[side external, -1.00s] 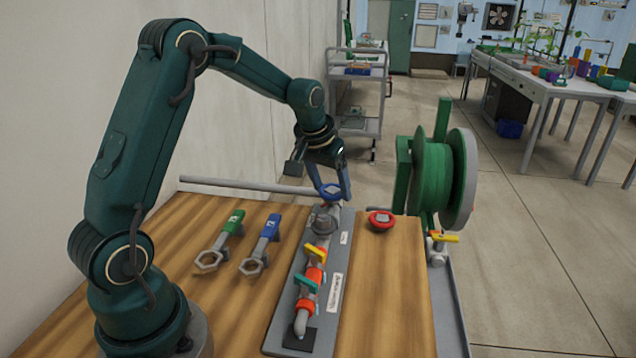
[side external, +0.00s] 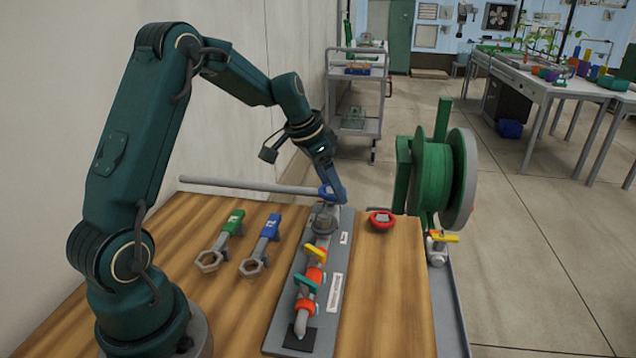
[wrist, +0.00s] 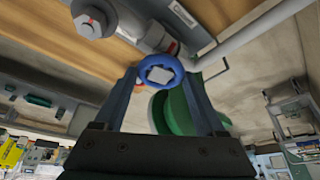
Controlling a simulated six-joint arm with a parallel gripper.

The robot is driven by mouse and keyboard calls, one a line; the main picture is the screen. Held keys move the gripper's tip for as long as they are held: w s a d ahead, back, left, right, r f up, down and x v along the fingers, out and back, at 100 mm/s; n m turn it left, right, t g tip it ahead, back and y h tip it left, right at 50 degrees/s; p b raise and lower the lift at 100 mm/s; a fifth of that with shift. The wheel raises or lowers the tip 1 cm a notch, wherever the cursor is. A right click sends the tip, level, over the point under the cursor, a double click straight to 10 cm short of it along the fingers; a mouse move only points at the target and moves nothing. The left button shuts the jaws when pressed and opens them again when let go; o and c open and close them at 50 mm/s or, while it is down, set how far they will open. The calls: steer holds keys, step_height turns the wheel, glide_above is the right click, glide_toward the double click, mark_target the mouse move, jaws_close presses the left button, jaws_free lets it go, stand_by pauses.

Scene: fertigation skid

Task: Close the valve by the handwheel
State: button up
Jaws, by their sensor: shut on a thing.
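The blue handwheel (side external: 329,192) is at the back end of the pipe assembly, just above a grey valve body (side external: 325,217). My gripper (side external: 334,193) comes down to it from above, tilted, and is shut on its rim. In the wrist view the blue ring (wrist: 178,64) with a pale square hub lies between the two fingertips of my gripper (wrist: 162,78). Whether the wheel has turned on its stem is hard to tell.
A loose red handwheel (side external: 382,220) lies right of the base plate. Green (side external: 218,245) and blue (side external: 262,246) wrenches lie left of it. Yellow (side external: 316,252) and teal (side external: 307,282) levers sit along the pipe. A green hose reel (side external: 437,180) stands at the right.

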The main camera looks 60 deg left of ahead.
mark_target(325, 194)
steer(key=shift+s+d+f, duration=0.15)
steer(key=shift+d, duration=0.25)
steer(key=shift+m+h, duration=0.5)
steer(key=shift+m, duration=0.4)
steer(key=o, duration=1.3)
steer(key=shift+v, duration=2.2)
steer(key=shift+d+r, duration=0.1)
steer(key=shift+r, duration=0.25)
steer(key=s+d+r+m+t, duration=0.1)
steer(key=s+d+r, duration=0.25)
steer(key=d, duration=0.25)
steer(key=s+d+r+m, duration=0.1)
steer(key=s+d+r, duration=0.2)
steer(key=d+r, duration=0.25)
steer(key=s+d+f+n, duration=0.1)
steer(key=s+f+n, duration=0.2)
steer(key=s, duration=0.3)
steer(key=s+d+f+n+y, duration=0.1)
steer(key=s+f+n, duration=0.1)
steer(key=s, duration=0.5)
steer(key=shift+d+f+n+y, duration=0.3)
steer(key=shift+d+f+n, duration=0.1)
steer(key=shift+f, duration=0.15)
